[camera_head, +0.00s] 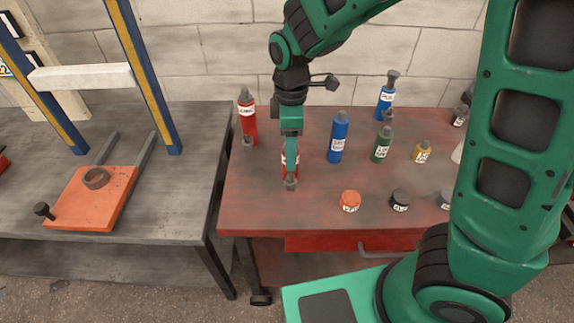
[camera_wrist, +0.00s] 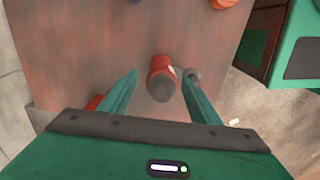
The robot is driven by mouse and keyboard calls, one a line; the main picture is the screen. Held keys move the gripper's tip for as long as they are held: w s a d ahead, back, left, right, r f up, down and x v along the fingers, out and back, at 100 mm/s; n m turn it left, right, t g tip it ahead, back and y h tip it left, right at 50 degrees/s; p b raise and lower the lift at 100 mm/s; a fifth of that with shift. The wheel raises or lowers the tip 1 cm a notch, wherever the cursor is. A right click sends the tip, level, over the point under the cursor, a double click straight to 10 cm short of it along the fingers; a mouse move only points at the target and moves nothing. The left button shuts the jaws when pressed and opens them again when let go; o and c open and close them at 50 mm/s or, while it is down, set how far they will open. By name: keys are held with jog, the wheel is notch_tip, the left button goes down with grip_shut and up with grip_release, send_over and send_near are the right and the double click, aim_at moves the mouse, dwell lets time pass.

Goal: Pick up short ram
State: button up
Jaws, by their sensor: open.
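A red ram with a white label and a dark grey top, which I take to be the short ram, stands on the red bench top. In the wrist view the ram (camera_wrist: 160,67) lies between my two fingers, with a grey fitting beside the right finger. My gripper (camera_wrist: 160,85) is open, one finger on each side, with no clear contact. In the head view my gripper (camera_head: 291,158) points down over the ram (camera_head: 284,166) and hides most of it. A taller red ram (camera_head: 247,120) stands behind and left of it.
A blue cylinder (camera_head: 337,140) and a green cylinder (camera_head: 382,146) stand to the right. An orange piece (camera_head: 349,201) and a black piece (camera_head: 400,200) sit nearer the front. A press frame with an orange plate (camera_head: 92,198) stands on the left bench. The front left of the red bench is clear.

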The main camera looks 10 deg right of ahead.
jog(key=shift+f, duration=0.4)
grip_shut()
jog(key=shift+w, duration=0.1)
jog(key=shift+r, duration=0.2)
